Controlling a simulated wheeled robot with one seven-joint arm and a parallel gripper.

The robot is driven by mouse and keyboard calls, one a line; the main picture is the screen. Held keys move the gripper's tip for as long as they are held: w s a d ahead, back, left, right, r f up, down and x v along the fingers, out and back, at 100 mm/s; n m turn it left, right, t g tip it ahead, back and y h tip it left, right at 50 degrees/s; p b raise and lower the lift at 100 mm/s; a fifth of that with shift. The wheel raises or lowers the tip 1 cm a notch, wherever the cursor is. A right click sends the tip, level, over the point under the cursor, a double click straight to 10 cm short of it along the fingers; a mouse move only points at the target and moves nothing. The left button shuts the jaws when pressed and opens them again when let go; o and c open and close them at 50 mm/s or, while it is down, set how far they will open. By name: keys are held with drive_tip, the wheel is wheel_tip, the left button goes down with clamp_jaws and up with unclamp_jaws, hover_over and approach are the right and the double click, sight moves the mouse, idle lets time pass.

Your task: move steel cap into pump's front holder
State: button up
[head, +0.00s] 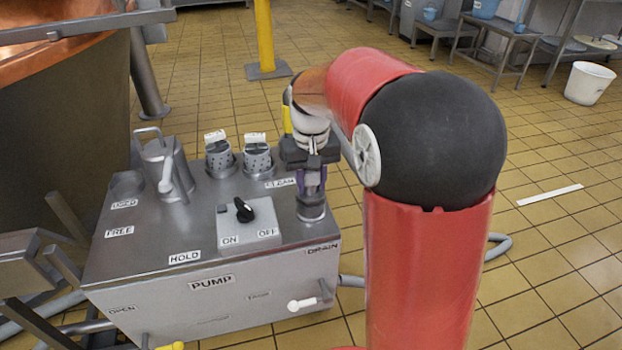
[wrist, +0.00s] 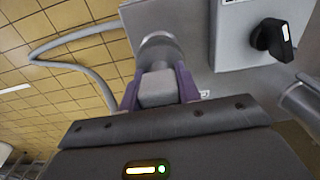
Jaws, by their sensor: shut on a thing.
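The grey steel pump box (head: 205,262) stands in the middle of the head view, with PUMP on its front face. My gripper (head: 311,184) points down over its front right part, by the DRAIN label. Its purple fingers are shut on a pale grey block-shaped grip (wrist: 158,90), which I take for the steel cap's top. Just below the fingers is a round steel piece (head: 311,208), also seen beyond the grip in the wrist view (wrist: 160,52). I cannot tell whether this is the cap's body or a holder around it. The fingers partly hide the cap.
A black ON/OFF knob (head: 243,210) is left of my gripper. Two perforated steel cups (head: 257,163) with white tops stand behind, near CLEAN. A steel jug (head: 165,168) stands at the back left. The top near HOLD is clear. A hose (wrist: 75,62) runs on the floor.

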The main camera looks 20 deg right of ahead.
drive_tip(key=shift+f, duration=0.5)
idle(0.6)
drive_tip(key=o, duration=1.2)
drive_tip(key=shift+c, duration=0.2)
wheel_tip(320, 180, up, 8)
drive_tip(key=shift+f+p, duration=0.25)
drive_tip(key=shift+p, duration=0.1)
drive_tip(key=shift+s+r, duration=0.15)
drive_tip(key=shift+r, duration=0.1)
drive_tip(key=s+t+p, duration=0.1)
drive_tip(key=s+t, duration=0.4)
drive_tip(key=s, duration=1.6)
drive_tip(key=shift+s+t, duration=0.3)
drive_tip(key=shift+r, duration=0.1)
